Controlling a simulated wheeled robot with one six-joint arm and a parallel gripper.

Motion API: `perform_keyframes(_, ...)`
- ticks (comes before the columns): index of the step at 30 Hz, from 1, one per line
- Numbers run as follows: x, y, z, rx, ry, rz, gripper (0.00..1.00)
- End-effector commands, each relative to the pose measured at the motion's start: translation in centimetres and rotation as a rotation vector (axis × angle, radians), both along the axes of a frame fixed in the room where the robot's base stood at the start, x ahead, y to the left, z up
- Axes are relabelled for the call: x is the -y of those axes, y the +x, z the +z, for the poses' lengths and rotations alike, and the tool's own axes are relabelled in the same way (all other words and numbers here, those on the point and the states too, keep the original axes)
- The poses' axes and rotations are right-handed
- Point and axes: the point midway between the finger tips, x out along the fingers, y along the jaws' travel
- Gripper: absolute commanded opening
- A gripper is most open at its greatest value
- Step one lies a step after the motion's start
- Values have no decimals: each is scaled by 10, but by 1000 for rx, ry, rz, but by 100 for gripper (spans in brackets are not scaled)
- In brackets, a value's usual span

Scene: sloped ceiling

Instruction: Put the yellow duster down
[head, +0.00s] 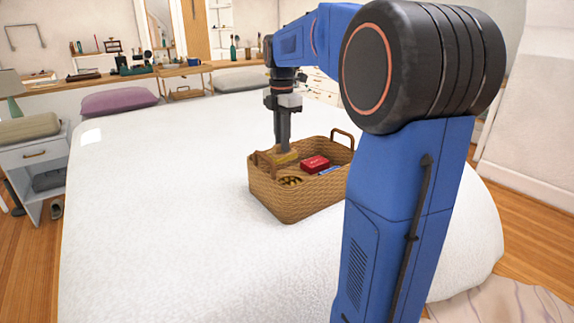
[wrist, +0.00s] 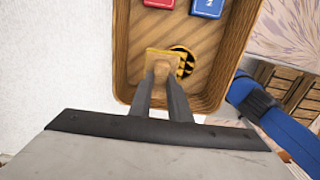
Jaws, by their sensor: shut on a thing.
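My gripper (wrist: 161,76) is shut on the yellow duster (wrist: 163,53). In the head view the gripper (head: 281,148) points down over the left part of a wicker basket (head: 290,202) on the white bed. The duster (head: 286,157) shows there as a small yellow patch under the fingers, near the basket's rim. In the wrist view the duster is over the inside of the basket (wrist: 140,38), partly in front of a round dark and yellow thing. I cannot tell whether the duster touches the basket floor.
The basket also holds a red box (head: 314,164), a blue thing (head: 329,170) and a round dark and yellow thing (head: 290,181). A basket handle (head: 343,136) rises at the back. The white bed (head: 160,200) around it is mostly clear, with a purple pillow (head: 120,101) behind.

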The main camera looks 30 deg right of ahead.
Motion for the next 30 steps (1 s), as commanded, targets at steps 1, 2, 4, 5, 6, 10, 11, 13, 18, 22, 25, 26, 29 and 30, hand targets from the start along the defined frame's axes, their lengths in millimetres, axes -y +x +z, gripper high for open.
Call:
perform_keyframes(1,0,0,-9,-2,1,0,0)
perform_keyframes(2,0,0,-13,-2,1,0,0)
perform_keyframes(4,0,0,-21,-1,1,0,0)
perform_keyframes(5,0,0,-24,-1,0,0,0)
perform_keyframes(6,0,0,-26,0,0,0,0)
perform_keyframes(10,0,0,-33,-1,0,0,0)
perform_keyframes(11,0,0,-35,-1,0,0,0)
perform_keyframes(13,0,0,-44,-1,1,0,0)
perform_keyframes(18,0,0,-64,-2,1,0,0)
perform_keyframes(22,0,0,-66,0,0,0,0)
perform_keyframes(25,0,0,-66,0,0,0,0)
perform_keyframes(26,0,0,-66,0,0,0,0)
perform_keyframes(29,0,0,-68,0,0,0,0)
perform_keyframes(30,0,0,-69,0,0,0,0)
